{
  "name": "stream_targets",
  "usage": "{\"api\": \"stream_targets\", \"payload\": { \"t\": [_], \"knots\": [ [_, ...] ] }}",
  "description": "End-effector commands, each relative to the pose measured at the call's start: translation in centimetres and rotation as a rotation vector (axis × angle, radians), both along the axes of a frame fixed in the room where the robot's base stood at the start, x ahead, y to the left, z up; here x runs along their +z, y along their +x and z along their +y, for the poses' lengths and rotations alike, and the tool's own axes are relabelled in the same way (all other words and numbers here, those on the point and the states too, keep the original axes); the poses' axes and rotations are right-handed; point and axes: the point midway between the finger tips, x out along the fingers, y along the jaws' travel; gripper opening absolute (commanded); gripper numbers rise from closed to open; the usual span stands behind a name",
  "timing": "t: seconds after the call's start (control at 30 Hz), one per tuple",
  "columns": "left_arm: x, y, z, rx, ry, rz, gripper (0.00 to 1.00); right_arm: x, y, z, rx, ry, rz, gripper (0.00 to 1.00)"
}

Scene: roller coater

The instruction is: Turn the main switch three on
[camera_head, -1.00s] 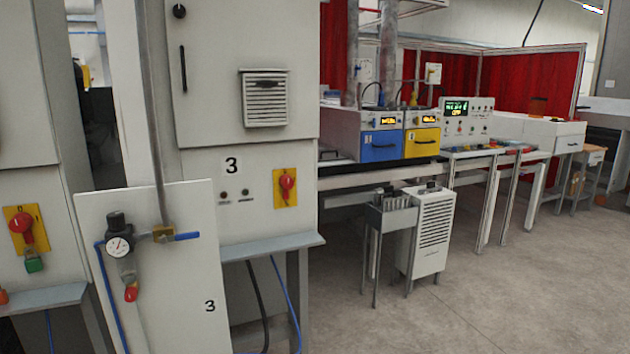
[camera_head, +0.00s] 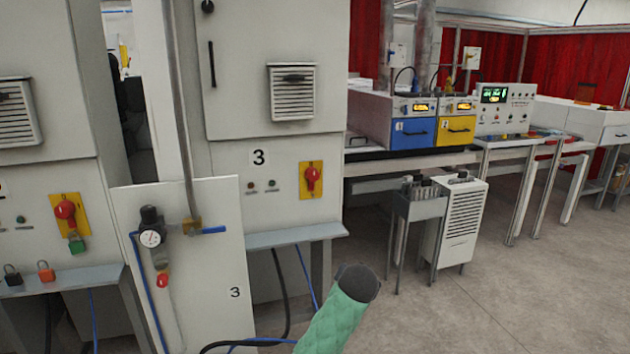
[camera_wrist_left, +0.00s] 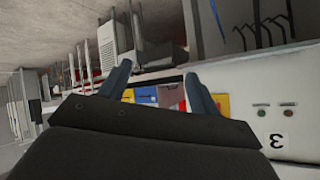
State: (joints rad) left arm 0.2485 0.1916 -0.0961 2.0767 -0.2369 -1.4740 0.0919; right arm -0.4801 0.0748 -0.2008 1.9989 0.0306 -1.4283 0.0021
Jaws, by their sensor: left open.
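The main switch of cabinet three is a red rotary knob (camera_head: 312,177) on a yellow plate (camera_head: 306,194). It sits on the grey cabinet front, right of the label 3 and two small indicator lights. The knob looks upright, but its position marks are too small to read. In the left wrist view, which is upside down, the yellow plate (camera_wrist_left: 222,104) shows partly beyond a finger, left of the lights. My left gripper (camera_wrist_left: 160,88) is open, with nothing between its fingers. It is apart from the cabinet. My right gripper is in neither view.
A white panel with a pressure gauge (camera_head: 151,238) stands left of the switch. Another red switch with a green padlock (camera_head: 76,243) is farther left. A grey ledge (camera_head: 297,236) juts out below. Right are a rack (camera_head: 421,207), a white heater unit (camera_head: 462,222) and benches.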

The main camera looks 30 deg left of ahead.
Motion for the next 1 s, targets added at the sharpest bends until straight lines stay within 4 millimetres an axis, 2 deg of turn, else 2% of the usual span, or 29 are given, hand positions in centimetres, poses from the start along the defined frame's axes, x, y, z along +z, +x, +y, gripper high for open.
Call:
{"api": "stream_targets", "payload": {
  "t": [0.03, 0.17, 0.3, 0.4, 0.5, 0.63, 0.73, 1.0],
  "knots": [
    [2.5, 1.9, 1.7, 0.036, 0.020, -0.035, 0.63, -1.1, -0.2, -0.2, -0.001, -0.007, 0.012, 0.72],
    [7.3, 6.3, 6.2, 0.140, 0.071, -0.121, 0.63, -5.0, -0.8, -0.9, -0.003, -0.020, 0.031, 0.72],
    [12.4, 10.7, 12.0, 0.269, 0.137, -0.229, 0.63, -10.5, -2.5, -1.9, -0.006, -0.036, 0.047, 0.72],
    [15.2, 13.5, 16.5, 0.367, 0.192, -0.318, 0.63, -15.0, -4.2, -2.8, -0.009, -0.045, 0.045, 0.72],
    [16.6, 15.5, 19.9, 0.435, 0.237, -0.401, 0.63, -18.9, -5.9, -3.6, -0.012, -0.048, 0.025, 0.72],
    [17.0, 17.0, 22.3, 0.475, 0.268, -0.496, 0.63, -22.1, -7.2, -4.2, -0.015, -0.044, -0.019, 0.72],
    [17.1, 17.5, 22.8, 0.481, 0.265, -0.555, 0.63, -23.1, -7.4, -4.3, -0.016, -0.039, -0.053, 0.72],
    [17.3, 18.3, 23.5, 0.481, 0.255, -0.600, 0.63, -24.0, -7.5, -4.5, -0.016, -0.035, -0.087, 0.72]
  ]
}}
